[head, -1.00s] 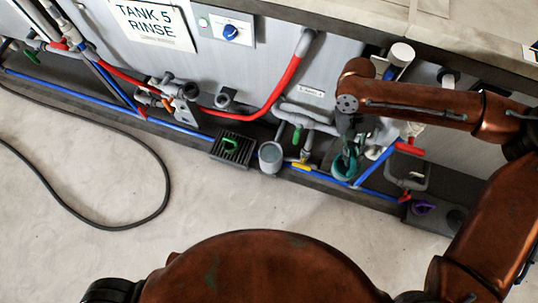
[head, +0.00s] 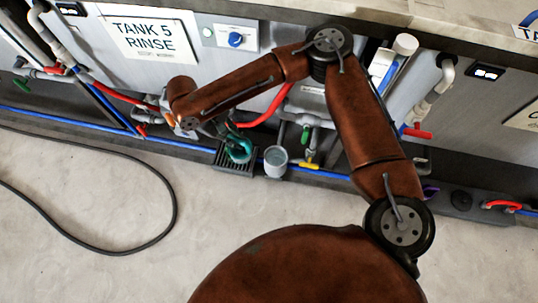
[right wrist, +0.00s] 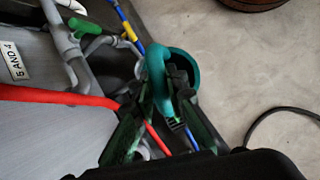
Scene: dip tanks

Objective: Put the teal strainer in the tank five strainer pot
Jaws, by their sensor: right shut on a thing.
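The teal strainer (head: 240,150) is a ring-like piece held in my right gripper (head: 222,130). In the right wrist view the strainer (right wrist: 158,78) sits between the fingers of the right gripper (right wrist: 163,98), which is shut on it. In the head view it appears in front of the dark floor grate, just left of the grey round pot (head: 275,160). The pot is open at the top and stands apart from the strainer in the picture. I cannot tell how high the strainer is above the grate. My left gripper is not in view.
A dark grate (head: 232,168) lies left of the pot. The Tank 5 front carries a sign (head: 150,40). A black hose (head: 165,185) lies on otherwise clear floor.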

